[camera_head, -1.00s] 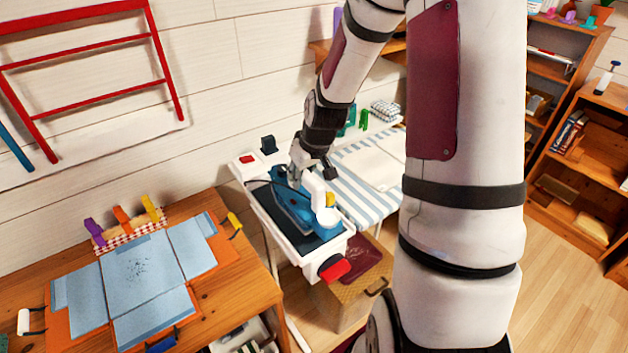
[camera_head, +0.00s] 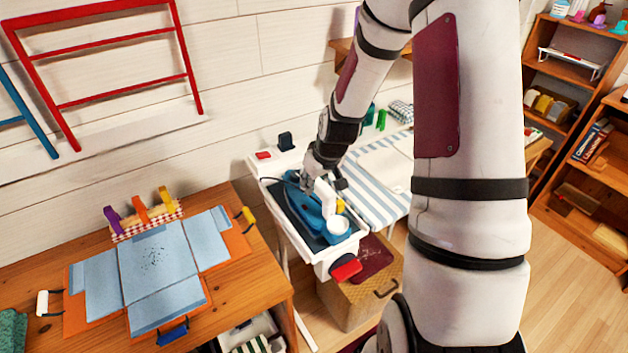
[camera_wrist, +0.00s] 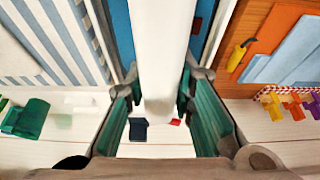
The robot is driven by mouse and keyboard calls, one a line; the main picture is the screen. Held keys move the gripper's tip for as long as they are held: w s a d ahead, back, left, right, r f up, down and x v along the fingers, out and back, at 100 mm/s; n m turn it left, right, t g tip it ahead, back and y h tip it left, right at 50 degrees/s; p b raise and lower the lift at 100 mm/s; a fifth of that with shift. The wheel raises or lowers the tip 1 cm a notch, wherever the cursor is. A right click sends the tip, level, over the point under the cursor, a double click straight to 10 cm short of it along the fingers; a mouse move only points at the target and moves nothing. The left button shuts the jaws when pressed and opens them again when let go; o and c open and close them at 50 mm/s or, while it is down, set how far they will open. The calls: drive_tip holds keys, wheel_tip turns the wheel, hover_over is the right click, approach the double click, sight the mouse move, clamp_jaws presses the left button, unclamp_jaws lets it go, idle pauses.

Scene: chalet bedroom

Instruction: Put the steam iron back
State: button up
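The steam iron (camera_head: 303,202) is blue with a white handle part (camera_head: 328,196). It is at the dark pad of a white ironing station (camera_head: 262,176); I cannot tell whether it touches the pad. My gripper (camera_head: 322,183) is over the iron and points down at the white part. In the wrist view, the two green-padded fingers of my gripper (camera_wrist: 160,85) lie against both sides of the white handle part, which runs up the middle of the picture. The iron's underside is hidden.
A wooden table (camera_head: 225,200) with a blue-and-orange folding board (camera_head: 155,262) stands at left. A striped ironing surface (camera_head: 368,180) lies behind and right of the iron.

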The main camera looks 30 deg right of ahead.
drive_tip(key=o, duration=0.4)
drive_tip(key=shift+o, duration=0.2)
drive_tip(key=p+v, duration=0.1)
drive_tip(key=v, duration=1.1)
drive_tip(key=shift+r, duration=0.1)
drive_tip(key=s+a+r+h, duration=0.1)
drive_tip(key=s+a+r, duration=0.65)
drive_tip(key=r, duration=0.45)
drive_tip(key=s+a+r, duration=0.3)
drive_tip(key=s, duration=0.4)
drive_tip(key=s+a+r+t+y, duration=0.1)
drive_tip(key=s+a+r, duration=0.2)
drive_tip(key=s, duration=0.3)
drive_tip(key=shift+s+a+r, duration=0.4)
drive_tip(key=shift+r, duration=0.25)
